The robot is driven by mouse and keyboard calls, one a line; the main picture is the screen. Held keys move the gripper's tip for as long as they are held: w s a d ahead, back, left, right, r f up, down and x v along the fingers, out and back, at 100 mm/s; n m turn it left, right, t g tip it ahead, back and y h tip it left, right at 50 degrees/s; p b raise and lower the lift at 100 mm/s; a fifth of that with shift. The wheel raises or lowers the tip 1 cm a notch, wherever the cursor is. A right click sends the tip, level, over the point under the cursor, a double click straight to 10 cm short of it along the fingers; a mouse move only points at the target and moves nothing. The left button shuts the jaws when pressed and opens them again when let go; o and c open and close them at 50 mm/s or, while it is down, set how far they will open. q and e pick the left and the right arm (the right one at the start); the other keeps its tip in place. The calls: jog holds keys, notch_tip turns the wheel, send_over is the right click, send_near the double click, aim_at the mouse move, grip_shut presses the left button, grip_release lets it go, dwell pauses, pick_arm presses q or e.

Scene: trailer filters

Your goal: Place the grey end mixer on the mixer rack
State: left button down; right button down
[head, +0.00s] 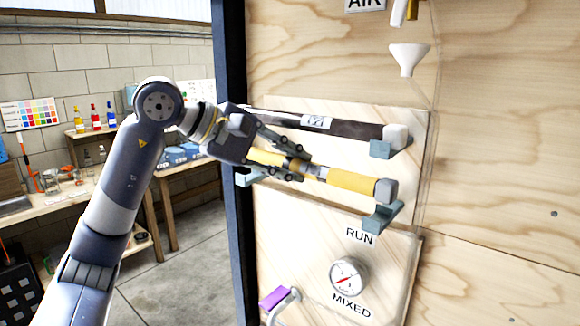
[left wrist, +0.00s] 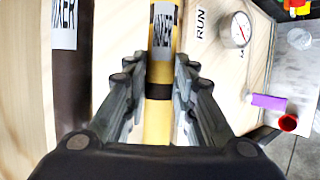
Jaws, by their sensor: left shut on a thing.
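My left gripper (head: 300,166) is shut around the middle of a yellow tube (head: 350,180) with a grey end block (head: 386,190). In the left wrist view the yellow tube (left wrist: 158,75) runs between the fingers, with a dark band and a "MIXER" label. The tube lies roughly level in front of the wooden panel. Its grey end is right over a grey-green rack bracket (head: 382,217); I cannot tell whether they touch. Another bracket (head: 250,177) shows at the left, partly behind my gripper. My right gripper is out of view.
A dark tube (head: 345,128) with a light grey end lies just above, its right end at another bracket (head: 388,150). Below are a gauge (head: 348,276) and a purple-handled valve (head: 274,298). A white funnel (head: 408,58) hangs above. Workbenches stand at the left.

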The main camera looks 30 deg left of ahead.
pick_arm(q)
jog(key=shift+w+d+f, duration=0.15)
jog(key=shift+w+f, duration=0.05)
jog(key=shift+f, duration=0.1)
notch_tip(320, 180, down, 3)
jog(key=shift+r, duration=0.1)
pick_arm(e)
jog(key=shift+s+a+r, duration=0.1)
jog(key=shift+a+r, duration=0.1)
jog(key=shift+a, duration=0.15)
pick_arm(q)
jog(key=shift+s, duration=0.1)
jog(key=shift+f, duration=0.2)
jog(key=c, duration=1.3)
grip_release()
jog(key=shift+c, duration=0.2)
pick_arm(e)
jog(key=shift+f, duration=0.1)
